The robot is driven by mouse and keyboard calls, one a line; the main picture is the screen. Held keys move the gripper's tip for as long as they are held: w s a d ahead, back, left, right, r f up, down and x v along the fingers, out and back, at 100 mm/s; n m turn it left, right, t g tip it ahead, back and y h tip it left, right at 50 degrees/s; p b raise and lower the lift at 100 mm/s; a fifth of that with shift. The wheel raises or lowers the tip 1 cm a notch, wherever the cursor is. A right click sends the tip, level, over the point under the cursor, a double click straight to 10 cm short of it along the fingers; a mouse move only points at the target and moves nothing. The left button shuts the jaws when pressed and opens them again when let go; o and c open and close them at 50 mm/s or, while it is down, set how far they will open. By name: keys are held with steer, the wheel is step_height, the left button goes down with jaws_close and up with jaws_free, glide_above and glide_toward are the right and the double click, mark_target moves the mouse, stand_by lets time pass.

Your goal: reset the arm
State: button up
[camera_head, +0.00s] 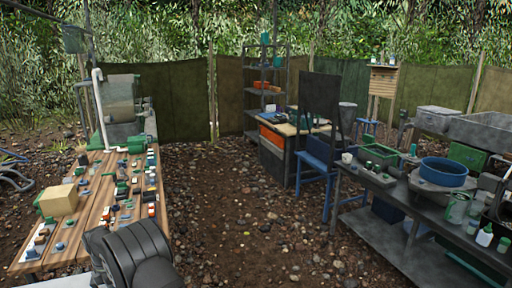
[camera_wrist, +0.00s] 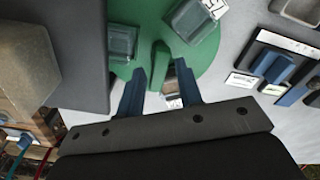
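My gripper (camera_wrist: 160,82) shows in the wrist view as a dark bar with two blue fingers. The fingers stand apart, with a gap between them. A green upright piece (camera_wrist: 160,62) shows in line with the gap, beyond the fingertips; I cannot tell how far off it is. Nothing is visibly clasped. Behind lies a green round surface (camera_wrist: 203,54) bearing a clear lidded box (camera_wrist: 121,42) and a white-labelled container (camera_wrist: 195,18). In the head view a dark rounded part of my arm fills the bottom left; my gripper cannot be made out there.
A wooden table (camera_head: 90,222) at left carries many small parts and a tan block (camera_head: 58,200). At right a dark bench (camera_head: 400,195) holds a blue basin (camera_head: 444,171) and bottles. A blue chair (camera_head: 320,160) stands mid-scene. Open gravel ground (camera_head: 245,235) lies between.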

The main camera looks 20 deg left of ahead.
step_height(320, 180, up, 9)
step_height(320, 180, down, 9)
steer(key=m, duration=0.7)
steer(key=shift+r, duration=0.15)
steer(key=shift+f+m, duration=0.3)
steer(key=shift+m, duration=1)
steer(key=shift+o, duration=0.5)
